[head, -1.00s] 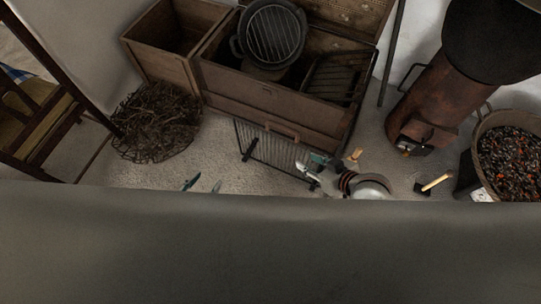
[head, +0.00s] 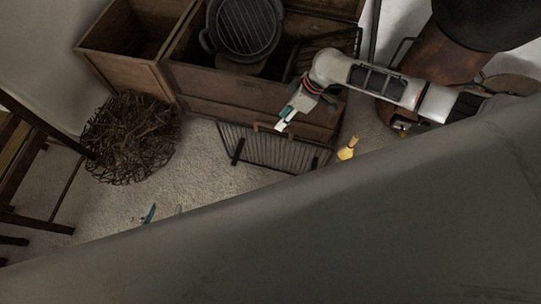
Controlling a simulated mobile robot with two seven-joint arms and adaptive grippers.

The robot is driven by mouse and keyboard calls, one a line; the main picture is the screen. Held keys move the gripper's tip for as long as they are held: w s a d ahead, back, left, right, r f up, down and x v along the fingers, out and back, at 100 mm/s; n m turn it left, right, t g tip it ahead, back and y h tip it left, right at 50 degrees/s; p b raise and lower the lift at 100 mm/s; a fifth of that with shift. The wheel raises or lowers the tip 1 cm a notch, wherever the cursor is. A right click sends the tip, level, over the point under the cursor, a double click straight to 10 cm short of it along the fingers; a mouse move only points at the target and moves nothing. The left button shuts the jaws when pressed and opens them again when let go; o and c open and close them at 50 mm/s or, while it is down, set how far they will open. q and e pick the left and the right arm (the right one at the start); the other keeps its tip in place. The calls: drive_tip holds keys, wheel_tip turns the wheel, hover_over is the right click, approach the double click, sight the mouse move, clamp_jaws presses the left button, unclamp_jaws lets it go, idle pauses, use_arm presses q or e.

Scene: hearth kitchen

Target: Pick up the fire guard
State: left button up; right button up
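The fire guard (head: 262,151) is a dark, upright barred panel with small feet and a brown handle on its top edge. It stands on the floor in front of the wooden chest, and the grey surface hides its lower right part. My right gripper (head: 281,125), teal and white, is just right of the handle, its tips close to it. I cannot tell whether it touches the handle or how wide its fingers are. My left gripper (head: 164,212) shows only its two fingertips above the grey edge, apart and empty, left of and nearer than the guard.
A large grey surface (head: 300,240) fills the foreground. Behind the guard are the wooden chest (head: 210,82) with a round grill pan (head: 244,28) and an open wooden box (head: 115,62). A twig pile (head: 128,138) and dark chair (head: 35,160) lie left. A rusty stove (head: 440,60) stands right.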

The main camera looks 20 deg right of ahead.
sight(274, 125)
drive_tip(key=shift+x, duration=0.8)
drive_tip(key=shift+a+f+b, duration=0.15)
drive_tip(key=shift+f+b, duration=0.2)
drive_tip(key=shift+f, duration=0.2)
drive_tip(key=x, duration=0.2)
drive_tip(key=b+x, duration=0.1)
drive_tip(key=shift+w+a+f, duration=0.15)
drive_tip(key=shift+w+f, duration=0.1)
drive_tip(key=shift+f, duration=0.05)
drive_tip(key=shift+w+a+f+b, duration=0.1)
drive_tip(key=shift+a+f+b, duration=0.05)
drive_tip(key=shift+f+b, duration=0.2)
drive_tip(key=shift+w+r, duration=0.15)
drive_tip(key=shift+r, duration=0.05)
use_arm(q)
drive_tip(key=shift+s+d+f, duration=0.25)
drive_tip(key=shift+d+f, duration=0.1)
drive_tip(key=shift+d, duration=0.15)
use_arm(e)
drive_tip(key=shift+f, duration=0.25)
